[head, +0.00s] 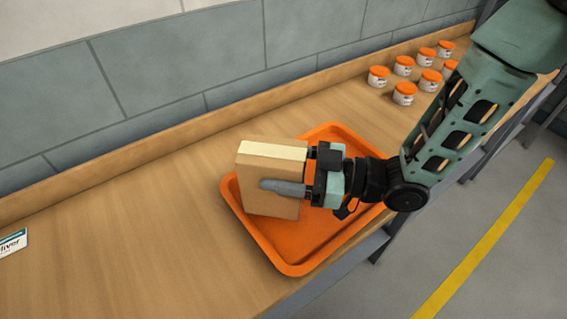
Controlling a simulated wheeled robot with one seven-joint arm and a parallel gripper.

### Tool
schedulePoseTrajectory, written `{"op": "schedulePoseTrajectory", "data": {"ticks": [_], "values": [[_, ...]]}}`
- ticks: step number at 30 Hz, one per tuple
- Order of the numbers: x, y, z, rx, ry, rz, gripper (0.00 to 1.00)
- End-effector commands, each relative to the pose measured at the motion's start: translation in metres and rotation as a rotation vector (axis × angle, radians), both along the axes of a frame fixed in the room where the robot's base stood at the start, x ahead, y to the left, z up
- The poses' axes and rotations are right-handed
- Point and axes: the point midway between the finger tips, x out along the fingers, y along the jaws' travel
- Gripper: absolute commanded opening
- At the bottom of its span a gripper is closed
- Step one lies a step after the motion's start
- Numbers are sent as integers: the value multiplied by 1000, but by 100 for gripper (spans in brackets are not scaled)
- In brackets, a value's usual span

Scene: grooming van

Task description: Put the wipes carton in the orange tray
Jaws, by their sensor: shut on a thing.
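The wipes carton (270,197) is a plain brown box with a pale strip along its top, in the middle of the head view. My gripper (288,170) is shut on it from the right, with one finger across its near face; the far finger is mostly hidden. The orange tray (292,262) lies on the wooden bench. The carton is upright over the left part of the tray. I cannot tell whether its bottom touches the tray floor.
Several small white jars with orange lids (404,93) stand at the bench's far right. A white card (13,243) lies at the left edge. A tiled wall (180,70) runs behind the bench (120,240). The bench left of the tray is mostly clear.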

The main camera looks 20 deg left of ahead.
Motion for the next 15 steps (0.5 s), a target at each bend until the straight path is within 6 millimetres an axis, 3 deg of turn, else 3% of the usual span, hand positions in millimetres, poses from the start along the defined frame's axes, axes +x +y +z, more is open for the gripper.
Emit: {"op": "schedulePoseTrajectory", "data": {"ticks": [15], "values": [[0,0,-8,3,-2,-1,28]]}}
